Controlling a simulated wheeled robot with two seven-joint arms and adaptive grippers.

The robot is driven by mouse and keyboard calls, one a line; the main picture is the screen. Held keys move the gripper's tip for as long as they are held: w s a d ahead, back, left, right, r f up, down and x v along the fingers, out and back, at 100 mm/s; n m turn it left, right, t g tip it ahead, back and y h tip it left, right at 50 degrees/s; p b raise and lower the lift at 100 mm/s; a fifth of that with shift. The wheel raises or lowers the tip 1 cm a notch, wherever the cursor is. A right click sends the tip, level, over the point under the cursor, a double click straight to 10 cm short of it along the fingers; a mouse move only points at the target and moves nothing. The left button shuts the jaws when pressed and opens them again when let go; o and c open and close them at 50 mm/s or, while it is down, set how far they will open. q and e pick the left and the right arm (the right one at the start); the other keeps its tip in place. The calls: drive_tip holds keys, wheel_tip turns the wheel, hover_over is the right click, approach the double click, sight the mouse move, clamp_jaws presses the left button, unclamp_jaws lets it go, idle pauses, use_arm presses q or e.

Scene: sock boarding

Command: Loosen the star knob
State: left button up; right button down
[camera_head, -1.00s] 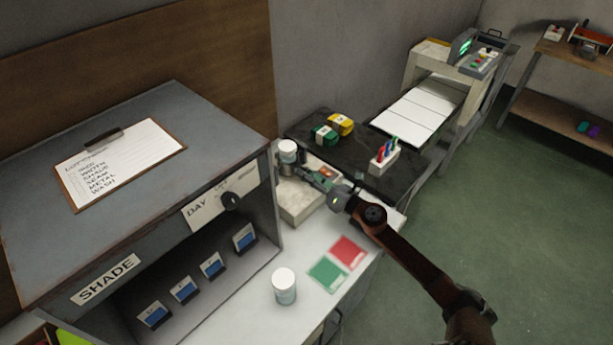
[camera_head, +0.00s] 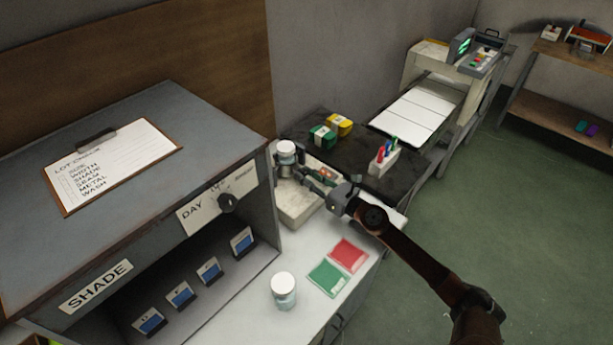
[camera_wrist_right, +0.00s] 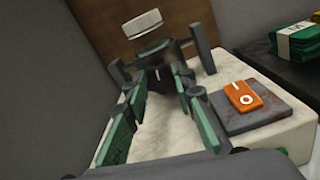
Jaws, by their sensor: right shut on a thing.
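A cream device (camera_head: 296,212) stands on the white table beside the grey cabinet, with a white-capped jar (camera_head: 286,148) held upright at its back. In the right wrist view the jar's cap (camera_wrist_right: 142,24) shows above a round grey collar between dark uprights. My right gripper (camera_wrist_right: 161,78) reaches in just below that collar, its green-padded fingers either side of a small dark part, which I take to be the star knob. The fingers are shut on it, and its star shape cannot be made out. In the head view the right gripper (camera_head: 302,174) is at the device. My left gripper is not in view.
An orange switch (camera_wrist_right: 243,96) sits on the device's dark plate. A second white-capped jar (camera_head: 284,290) and green and red cards (camera_head: 328,279) lie on the table's front. The grey cabinet (camera_head: 130,170) closes off the left.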

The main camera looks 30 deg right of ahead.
drive_tip(key=c, duration=1.6)
unclamp_jaws()
drive_tip(key=shift+s, duration=0.1)
drive_tip(key=v, duration=1.2)
drive_tip(key=shift+a+f, duration=0.1)
